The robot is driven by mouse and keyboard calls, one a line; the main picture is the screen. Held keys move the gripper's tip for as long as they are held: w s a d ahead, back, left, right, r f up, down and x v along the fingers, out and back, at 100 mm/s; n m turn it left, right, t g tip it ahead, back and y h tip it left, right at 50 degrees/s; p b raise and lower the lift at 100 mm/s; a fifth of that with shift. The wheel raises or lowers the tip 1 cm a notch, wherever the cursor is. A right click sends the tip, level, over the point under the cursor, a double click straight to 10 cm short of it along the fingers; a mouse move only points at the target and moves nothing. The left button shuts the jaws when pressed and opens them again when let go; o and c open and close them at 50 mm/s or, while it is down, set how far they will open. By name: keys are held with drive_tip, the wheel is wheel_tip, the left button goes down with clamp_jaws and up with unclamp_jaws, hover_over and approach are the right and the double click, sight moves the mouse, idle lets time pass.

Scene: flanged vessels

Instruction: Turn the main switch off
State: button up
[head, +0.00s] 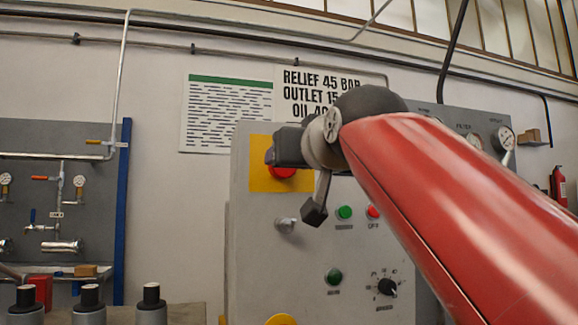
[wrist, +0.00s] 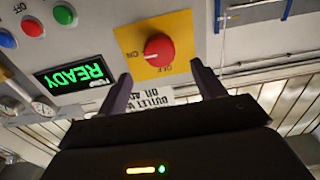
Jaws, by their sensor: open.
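The main switch is a red round knob (wrist: 159,47) on a yellow plate (wrist: 128,40). In the wrist view, ON is printed at the knob's left and OFF below it, and a pale mark on the knob seems to point toward ON. In the head view the knob (head: 282,173) is partly hidden by my gripper, and the yellow plate (head: 262,184) shows around it. My gripper (wrist: 161,71) is open and empty. Its two fingers point toward the plate, one to each side of the knob, and appear short of it and not touching.
A lit READY display (wrist: 75,75) shows near my gripper. Dark-capped cylinders (head: 88,300) stand at lower left.

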drive_tip(key=p+x, duration=0.1)
drive_tip(key=x, duration=0.5)
drive_tip(key=shift+w+f, duration=0.1)
drive_tip(key=shift+w, duration=0.15)
drive_tip(key=c, duration=1)
